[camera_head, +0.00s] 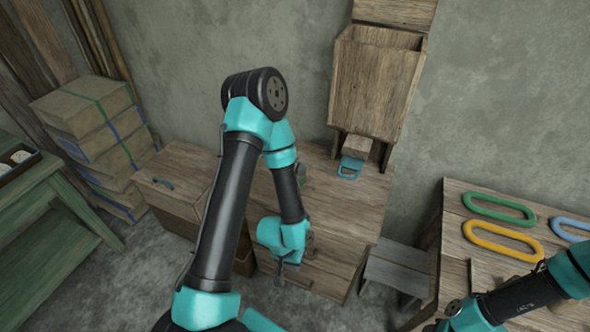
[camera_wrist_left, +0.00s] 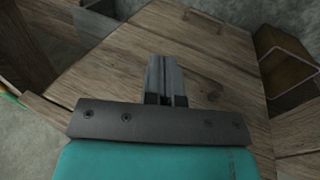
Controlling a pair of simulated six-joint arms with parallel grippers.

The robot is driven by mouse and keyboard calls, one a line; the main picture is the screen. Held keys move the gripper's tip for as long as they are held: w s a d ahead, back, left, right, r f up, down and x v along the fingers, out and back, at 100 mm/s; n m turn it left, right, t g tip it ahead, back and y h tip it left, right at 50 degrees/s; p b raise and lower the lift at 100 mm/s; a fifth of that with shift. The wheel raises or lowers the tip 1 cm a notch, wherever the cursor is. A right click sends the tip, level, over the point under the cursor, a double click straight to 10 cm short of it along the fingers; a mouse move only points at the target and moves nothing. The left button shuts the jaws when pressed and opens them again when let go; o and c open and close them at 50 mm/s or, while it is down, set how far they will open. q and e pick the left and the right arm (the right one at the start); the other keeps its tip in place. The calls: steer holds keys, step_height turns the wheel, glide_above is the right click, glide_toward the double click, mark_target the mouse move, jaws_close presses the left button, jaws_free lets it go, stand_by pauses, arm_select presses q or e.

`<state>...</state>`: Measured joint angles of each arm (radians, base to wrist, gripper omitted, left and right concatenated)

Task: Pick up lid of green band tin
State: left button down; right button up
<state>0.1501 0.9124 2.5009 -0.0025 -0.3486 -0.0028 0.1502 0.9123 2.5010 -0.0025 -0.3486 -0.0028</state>
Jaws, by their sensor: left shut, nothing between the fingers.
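My left gripper (camera_head: 281,277) hangs over the near part of the wooden table in the head view. In the left wrist view the fingers (camera_wrist_left: 165,65) are shut together with nothing between them, over bare wood. A small green item (camera_head: 300,172) shows just behind my left forearm, mostly hidden; I cannot tell whether it is the green band tin or its lid. No tin or lid can be made out in the left wrist view. My right arm comes in at the lower right, but its fingers do not show.
A wooden bin (camera_head: 375,85) stands at the table's back, with a blue handle-like piece (camera_head: 350,167) below it. Green (camera_head: 499,208) and yellow (camera_head: 502,242) rings lie on the right table. Boxes (camera_head: 85,105) are stacked at left. The left table's right side looks clear.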

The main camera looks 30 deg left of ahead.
arm_select(q)
steer(key=c, duration=1.8)
jaws_free()
steer(key=o, duration=1.8)
steer(key=shift+w, duration=0.1)
